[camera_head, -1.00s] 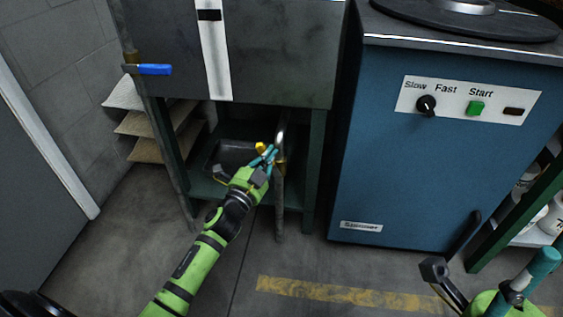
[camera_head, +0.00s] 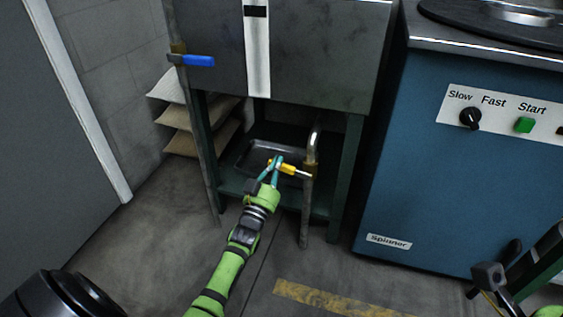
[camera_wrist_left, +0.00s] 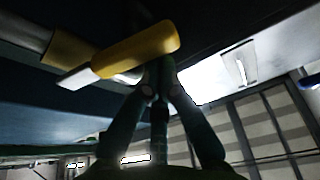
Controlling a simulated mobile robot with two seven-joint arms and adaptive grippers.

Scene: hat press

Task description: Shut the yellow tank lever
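The yellow lever (camera_head: 285,167) sits on a brass valve on the pipe under the grey tank (camera_head: 320,60). In the head view it points left from the pipe, roughly level. In the left wrist view the yellow lever (camera_wrist_left: 140,50) crosses diagonally above the fingers, with the brass valve at its left. My left gripper (camera_head: 276,162) is at the lever's free end. Its teal fingertips are together and overlap the lever in the left wrist view (camera_wrist_left: 160,75); whether they touch it is unclear.
A blue-handled valve (camera_head: 195,60) is at the tank's left side. A dark tray (camera_head: 265,148) lies on the shelf below the tank. The blue spinner cabinet (camera_head: 430,170) stands close at the right. Floor in front is clear.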

